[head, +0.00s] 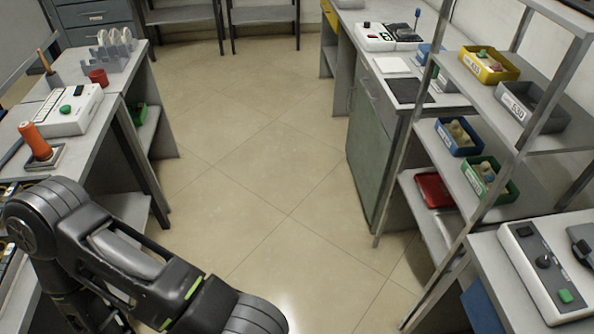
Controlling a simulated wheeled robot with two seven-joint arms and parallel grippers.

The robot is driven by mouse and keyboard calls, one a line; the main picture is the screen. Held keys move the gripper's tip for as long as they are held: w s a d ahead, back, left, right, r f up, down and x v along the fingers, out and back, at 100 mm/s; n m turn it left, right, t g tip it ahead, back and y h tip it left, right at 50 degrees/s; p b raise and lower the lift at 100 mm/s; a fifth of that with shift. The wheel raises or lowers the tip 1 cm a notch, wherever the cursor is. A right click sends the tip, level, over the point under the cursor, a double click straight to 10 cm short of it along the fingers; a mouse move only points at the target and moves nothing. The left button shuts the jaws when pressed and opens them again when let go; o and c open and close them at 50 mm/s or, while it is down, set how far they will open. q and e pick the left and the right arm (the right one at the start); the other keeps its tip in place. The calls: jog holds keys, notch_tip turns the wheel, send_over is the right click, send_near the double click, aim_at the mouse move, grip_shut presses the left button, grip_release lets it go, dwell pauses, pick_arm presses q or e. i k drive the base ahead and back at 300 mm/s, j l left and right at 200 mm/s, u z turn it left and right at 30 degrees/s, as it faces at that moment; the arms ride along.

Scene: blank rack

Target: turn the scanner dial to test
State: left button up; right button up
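A white device (512,243) with a grey front panel stands on the bench at the right edge. Its panel has a small dark display, a round black dial (543,261) and a green button (565,296). A black part lies on its top, cut off by the picture edge. This may be the scanner; no label is readable, and the dial's setting is too small to tell. My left arm crosses the lower left, and its gripper is out of the picture. My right arm and gripper are not in view.
A metal rack with coloured bins, one yellow (489,66), stands at right beside the device's bench. Another white device (374,38) sits on the far right bench. The left bench holds a white box with a green button (66,109). The tiled floor (270,170) between is clear.

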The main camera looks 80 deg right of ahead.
aim_at(543, 262)
jog(key=z, duration=4.7)
jog(key=k+z, duration=0.1)
jog(key=z, duration=0.3)
